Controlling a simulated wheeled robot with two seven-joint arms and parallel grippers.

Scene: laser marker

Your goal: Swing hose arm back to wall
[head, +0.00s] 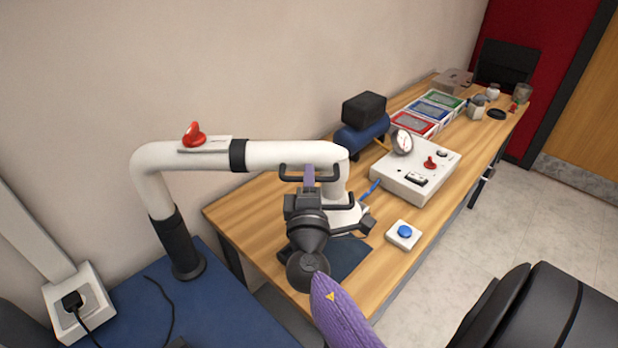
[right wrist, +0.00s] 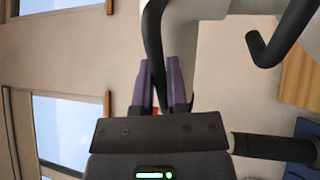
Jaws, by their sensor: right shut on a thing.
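The white hose arm (head: 280,156) with black joints rises from a black post (head: 180,245) beside the wall and runs right, its far end over the wooden table. A red lever (head: 194,134) sits on its upper tube. Black bar handles (head: 334,201) stick out at its far end. My right gripper (head: 309,174) reaches up from below. Its purple fingers are shut on the upper black handle. In the right wrist view, the purple fingers (right wrist: 161,82) close around the dark handle (right wrist: 152,45). My left gripper is not in view.
The wooden table (head: 385,270) holds a white control box (head: 415,172), a blue button box (head: 402,235), a blue tank (head: 360,136) and several coloured trays. A blue surface (head: 225,310) is at lower left. A wall socket box (head: 80,305) has a plug in it.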

